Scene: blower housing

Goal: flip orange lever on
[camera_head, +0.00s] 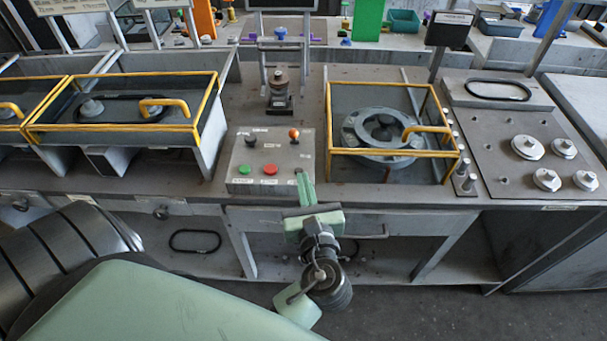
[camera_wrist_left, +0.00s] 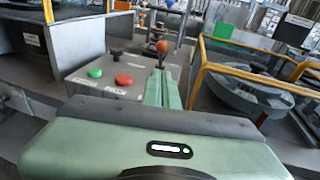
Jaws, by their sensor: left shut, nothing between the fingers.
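The orange lever (camera_head: 294,133) is a small orange ball on a thin stem, standing at the back right of a grey control box. It also shows in the left wrist view (camera_wrist_left: 162,47), just beyond my fingertips. My left gripper (camera_head: 299,174) is shut and empty, at the front right edge of the control box, in front of the lever and apart from it as far as I can tell. In the wrist view its closed green fingers (camera_wrist_left: 160,74) point toward the lever and cover the lower part of its stem. My right gripper is not in view.
The control box (camera_head: 240,172) also carries a black knob (camera_head: 250,140), a green button (camera_head: 245,169) and a red button (camera_head: 270,169). A yellow-framed enclosure (camera_head: 392,152) with a round housing stands to the right. Another yellow-framed enclosure (camera_head: 130,127) stands to the left.

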